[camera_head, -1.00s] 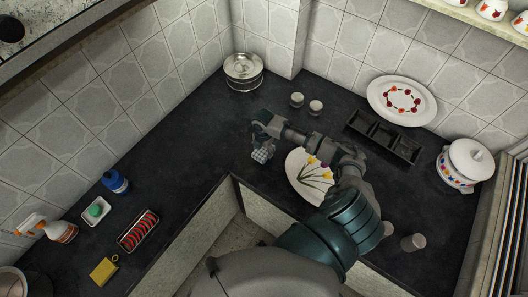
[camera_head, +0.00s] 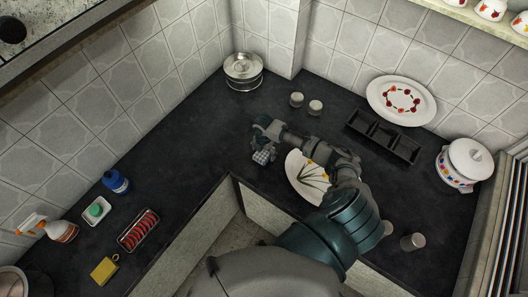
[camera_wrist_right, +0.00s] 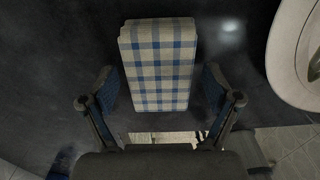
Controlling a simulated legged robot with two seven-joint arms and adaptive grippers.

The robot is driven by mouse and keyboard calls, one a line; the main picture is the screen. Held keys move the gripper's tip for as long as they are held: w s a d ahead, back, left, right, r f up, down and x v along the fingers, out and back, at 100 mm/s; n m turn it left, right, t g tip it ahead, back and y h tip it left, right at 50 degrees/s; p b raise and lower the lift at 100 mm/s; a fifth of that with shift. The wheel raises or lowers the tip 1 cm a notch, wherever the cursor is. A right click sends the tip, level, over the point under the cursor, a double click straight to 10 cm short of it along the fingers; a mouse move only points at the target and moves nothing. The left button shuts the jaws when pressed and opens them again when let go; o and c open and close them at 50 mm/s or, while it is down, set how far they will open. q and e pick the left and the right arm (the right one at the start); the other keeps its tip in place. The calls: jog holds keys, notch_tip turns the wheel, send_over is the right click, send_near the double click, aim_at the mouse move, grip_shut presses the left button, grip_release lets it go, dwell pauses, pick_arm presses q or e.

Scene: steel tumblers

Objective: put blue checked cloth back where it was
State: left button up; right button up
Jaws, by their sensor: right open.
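The blue checked cloth (camera_head: 262,157) is a small folded block on the dark counter near its inner corner edge. In the right wrist view the cloth (camera_wrist_right: 160,62) lies just beyond and partly between my fingers. My right gripper (camera_wrist_right: 160,105) is open, with one finger on each side of the cloth's near end and a gap showing on both sides. In the head view the right gripper (camera_head: 263,140) is at the cloth and partly hides it. My left gripper is not in view.
An oval plate with painted flowers (camera_head: 300,181) lies right of the cloth, partly under my arm. Two small cups (camera_head: 315,107), a steel tin (camera_head: 243,70) and a dark divided tray (camera_head: 384,137) stand behind. The counter left of the cloth (camera_head: 190,150) is clear.

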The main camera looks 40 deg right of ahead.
aim_at(264, 152)
jog(key=shift+r, duration=0.15)
notch_tip(264, 152, up, 12)
dwell(0.3)
dwell(0.4)
